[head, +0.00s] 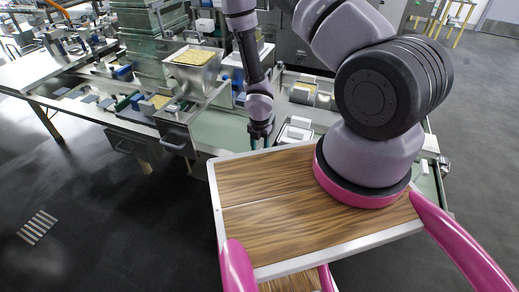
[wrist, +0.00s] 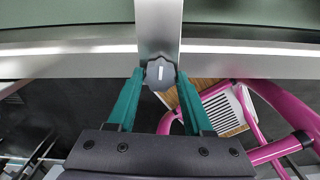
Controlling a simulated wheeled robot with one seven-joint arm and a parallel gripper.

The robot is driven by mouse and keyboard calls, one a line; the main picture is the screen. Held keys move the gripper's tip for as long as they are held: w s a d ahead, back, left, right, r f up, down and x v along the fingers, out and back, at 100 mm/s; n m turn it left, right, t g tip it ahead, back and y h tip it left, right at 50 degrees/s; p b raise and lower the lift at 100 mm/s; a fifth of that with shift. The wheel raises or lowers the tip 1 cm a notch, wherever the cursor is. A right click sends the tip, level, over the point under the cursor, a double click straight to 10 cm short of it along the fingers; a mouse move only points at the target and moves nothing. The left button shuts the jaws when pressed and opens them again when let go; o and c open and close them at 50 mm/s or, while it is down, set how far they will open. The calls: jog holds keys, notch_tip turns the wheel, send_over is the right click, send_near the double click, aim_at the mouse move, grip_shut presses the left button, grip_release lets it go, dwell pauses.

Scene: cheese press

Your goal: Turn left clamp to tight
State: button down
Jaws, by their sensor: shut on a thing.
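The white mark points nearly straight up in that view. My gripper (wrist: 160,78) has teal fingers, one on each side of the knob, closed on it. In the head view my gripper (head: 262,143) is small, at the front edge of the press bench, and the knob is hidden there.
The press bench (head: 222,132) carries a metal hopper (head: 190,72) and several blue and white parts. A green crate stack (head: 150,45) stands behind. My wood-topped base lies close to the bench edge. Dark floor (head: 110,215) is clear at the left.

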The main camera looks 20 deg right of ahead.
jog(key=m, duration=0.7)
jog(key=shift+m, duration=0.4)
jog(key=m, duration=0.4)
jog(key=shift+m, duration=1.8)
jog(key=shift+c, duration=1.8)
grip_release()
notch_tip(320, 180, up, 11)
